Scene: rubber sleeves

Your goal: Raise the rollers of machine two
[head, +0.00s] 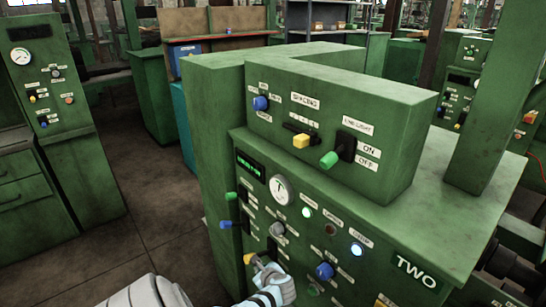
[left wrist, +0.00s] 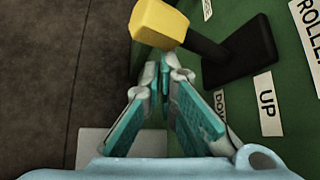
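Machine two (head: 330,215) is the green cabinet with a TWO plate (head: 414,272). In the left wrist view, a lever with a yellow block knob (left wrist: 158,23) and a black base (left wrist: 245,55) sits beside UP (left wrist: 266,104) and DOWN labels and a partly cut-off ROLLE… label (left wrist: 308,28). In the head view the yellow knob (head: 249,258) shows at the panel's lower left. My left gripper (head: 264,266) is in front of the lower panel. In the wrist view its fingertips (left wrist: 165,72) are together just below the knob, with nothing visible held between them. Contact with the lever is unclear. My right gripper is out of view.
Nearby on the panel are a blue knob (head: 324,271), a gauge (head: 281,190), and green (head: 231,196) and blue (head: 226,224) side handles. An upper box carries a yellow SPACING lever (head: 301,141) and a green light switch (head: 329,160). Open floor (head: 140,215) lies left.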

